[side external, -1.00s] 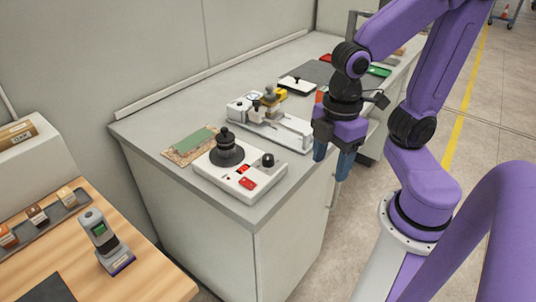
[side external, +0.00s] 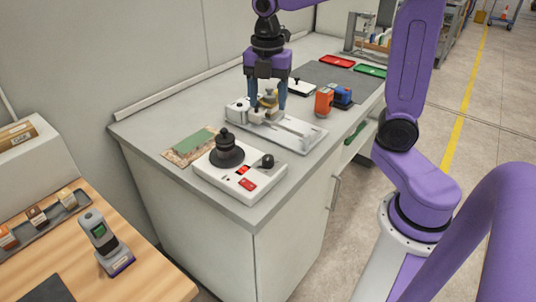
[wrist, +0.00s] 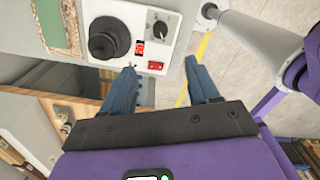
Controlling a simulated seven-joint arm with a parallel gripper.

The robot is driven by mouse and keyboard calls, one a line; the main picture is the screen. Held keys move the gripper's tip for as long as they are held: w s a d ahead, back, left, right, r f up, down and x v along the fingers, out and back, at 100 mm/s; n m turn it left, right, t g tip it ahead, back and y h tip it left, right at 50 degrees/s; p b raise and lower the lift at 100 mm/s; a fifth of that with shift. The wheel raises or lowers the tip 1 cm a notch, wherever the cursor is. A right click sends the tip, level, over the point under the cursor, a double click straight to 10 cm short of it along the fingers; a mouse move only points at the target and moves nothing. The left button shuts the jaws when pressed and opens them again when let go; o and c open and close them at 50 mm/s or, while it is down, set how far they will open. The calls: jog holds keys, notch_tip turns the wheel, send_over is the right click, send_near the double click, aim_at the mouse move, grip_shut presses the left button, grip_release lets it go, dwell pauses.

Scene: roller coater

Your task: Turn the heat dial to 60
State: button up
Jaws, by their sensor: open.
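The white control box (side external: 222,178) sits near the front corner of the grey counter, carrying a black round part with a knob (side external: 226,150). Its small black dial (side external: 267,161) stands at the box's right end, and the dial also shows in the wrist view (wrist: 161,29). A small red display (wrist: 139,47) and a red switch (wrist: 155,66) are near the dial. The display's figures are too small to read. My gripper (side external: 268,96) is open and empty, above the white device behind the box. In the wrist view its fingertips (wrist: 160,67) point toward the box, apart from the dial.
A white device with brass parts (side external: 290,129) stands behind the box, close under my fingers. A green sheet on a speckled board (side external: 192,144) lies left of the box.

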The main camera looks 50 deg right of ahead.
aim_at(268, 157)
notch_tip(268, 157, down, 17)
dwell(0.5)
jog(key=c, duration=1)
